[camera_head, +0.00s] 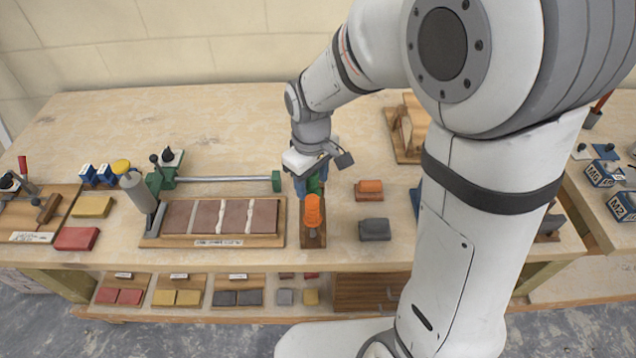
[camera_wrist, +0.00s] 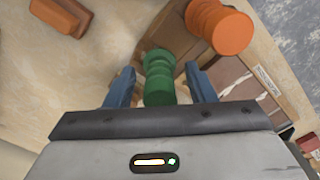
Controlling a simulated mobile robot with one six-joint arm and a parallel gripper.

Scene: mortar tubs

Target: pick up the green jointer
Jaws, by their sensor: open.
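The green jointer (camera_wrist: 160,78) shows in the wrist view as a green ribbed handle between the two blue fingers of my gripper (camera_wrist: 162,85). The fingers are apart, with a visible gap on either side of the handle. In the head view only a bit of the green jointer (camera_head: 314,184) shows, below my gripper (camera_head: 312,178), and the wrist hides the rest. An orange ribbed handle (camera_head: 312,212) stands just in front of it on the same small wooden stand (camera_head: 312,240); this orange handle also shows in the wrist view (camera_wrist: 220,27).
Left of the stand is a board with several brown bricks (camera_head: 222,217). A green-ended clamp bar (camera_head: 225,179) lies behind that board. An orange-topped block (camera_head: 369,188) and a dark grey block (camera_head: 375,229) sit to the right. The back left of the bench is clear.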

